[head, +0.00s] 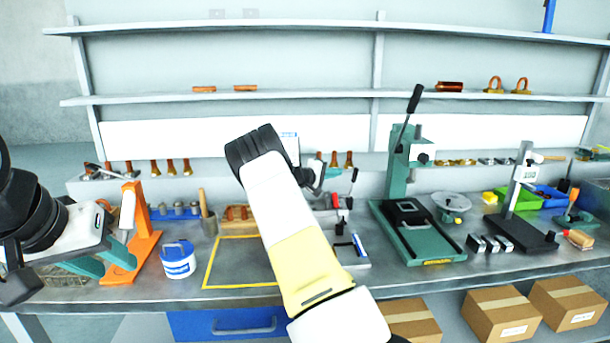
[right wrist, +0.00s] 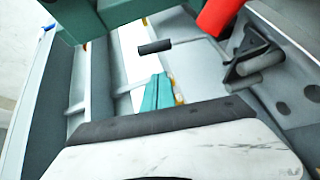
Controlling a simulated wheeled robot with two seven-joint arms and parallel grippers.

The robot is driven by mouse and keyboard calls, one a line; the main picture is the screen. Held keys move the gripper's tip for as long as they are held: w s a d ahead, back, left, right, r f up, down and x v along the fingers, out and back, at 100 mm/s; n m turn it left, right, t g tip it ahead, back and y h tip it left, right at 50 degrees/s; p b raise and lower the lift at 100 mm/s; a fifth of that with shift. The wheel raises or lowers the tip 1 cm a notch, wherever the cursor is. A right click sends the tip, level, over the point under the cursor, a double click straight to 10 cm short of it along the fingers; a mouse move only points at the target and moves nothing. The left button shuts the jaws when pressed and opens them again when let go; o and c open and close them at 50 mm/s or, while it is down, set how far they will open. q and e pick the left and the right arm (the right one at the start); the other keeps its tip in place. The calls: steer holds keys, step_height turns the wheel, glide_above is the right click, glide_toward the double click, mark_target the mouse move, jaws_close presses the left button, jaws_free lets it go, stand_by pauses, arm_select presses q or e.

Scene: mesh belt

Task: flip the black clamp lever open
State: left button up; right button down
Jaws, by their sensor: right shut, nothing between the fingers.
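A clamp fixture (head: 345,250) stands on the bench just right of my right forearm, with small black and red-handled levers on it. The black clamp lever (head: 341,228) appears small there, partly crowded by the other parts. In the right wrist view a red handle (right wrist: 217,14) and dark clamp metalwork (right wrist: 252,62) show to the right of my right gripper (right wrist: 157,92). Its teal fingers are together and empty, apart from the clamp parts. A short black cylinder (right wrist: 155,47) lies beyond the fingertips. My left gripper (head: 103,260) is open and empty near the orange stand.
A green arbor press (head: 400,170) stands right of the fixture. An orange stand (head: 143,240), a white-and-blue tub (head: 178,260) and a yellow taped square (head: 208,265) lie left. Shelves (head: 250,98) run behind. Cardboard boxes (head: 497,310) sit below the bench.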

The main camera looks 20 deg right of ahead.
mark_target(354, 173)
steer(key=shift+s+d+f, duration=0.15)
steer(key=shift+s+d, duration=0.3)
steer(key=shift+d, duration=0.3)
steer(key=shift+s+d+f, duration=0.15)
steer(key=shift+s+d, duration=0.25)
steer(key=shift+d, duration=0.35)
steer(key=d+y, duration=0.1)
steer(key=d+m+y, duration=0.1)
steer(key=shift+s+d+r+y, duration=0.2)
steer(key=shift+s+d+y, duration=0.05)
steer(key=shift+s+y, duration=0.05)
steer(key=shift+s+d+f+m+y, duration=0.3)
steer(key=shift+d+m+y, duration=0.1)
steer(key=shift+d+y, duration=0.5)
steer(key=shift+s+d+f+m+y, duration=0.15)
steer(key=shift+d+f+m+y, duration=0.2)
steer(key=shift+d+y, duration=0.5)
steer(key=shift+s+d+f+m+y, duration=0.25)
steer(key=shift+d+m+y, duration=0.2)
steer(key=shift+d+y, duration=0.45)
